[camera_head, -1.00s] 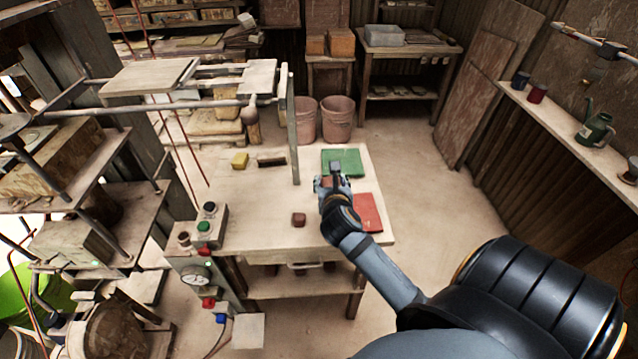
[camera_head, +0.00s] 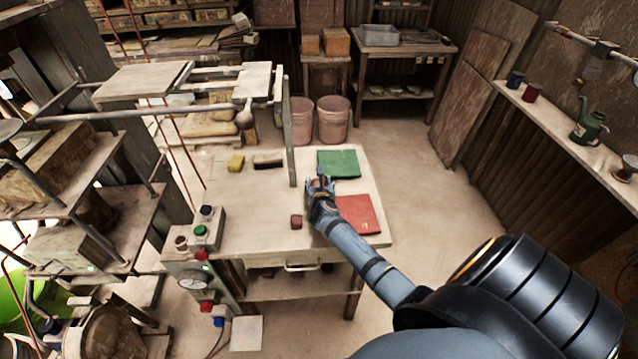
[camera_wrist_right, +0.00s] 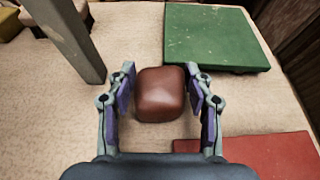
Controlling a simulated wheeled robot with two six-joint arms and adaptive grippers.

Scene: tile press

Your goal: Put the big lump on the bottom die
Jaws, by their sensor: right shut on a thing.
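A brown lump (camera_wrist_right: 160,93) with rounded edges is between the two fingers of my right gripper (camera_wrist_right: 161,90) in the right wrist view. The gripper is shut on it. In the head view my right gripper (camera_head: 319,184) is over the table between the green and red slabs, and it mostly hides this lump. Another brown lump (camera_head: 296,221), which looks smaller, lies on the table to the left of my right arm. I cannot pick out the bottom die for certain among the press parts at left. My left gripper is not in view.
A green slab (camera_head: 339,164) and a red slab (camera_head: 358,214) lie on the table (camera_head: 262,205). An upright post (camera_head: 289,130) stands left of the gripper. A yellow block (camera_head: 236,163) and a dark-topped block (camera_head: 268,161) are behind. A control box (camera_head: 203,232) is at the front left.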

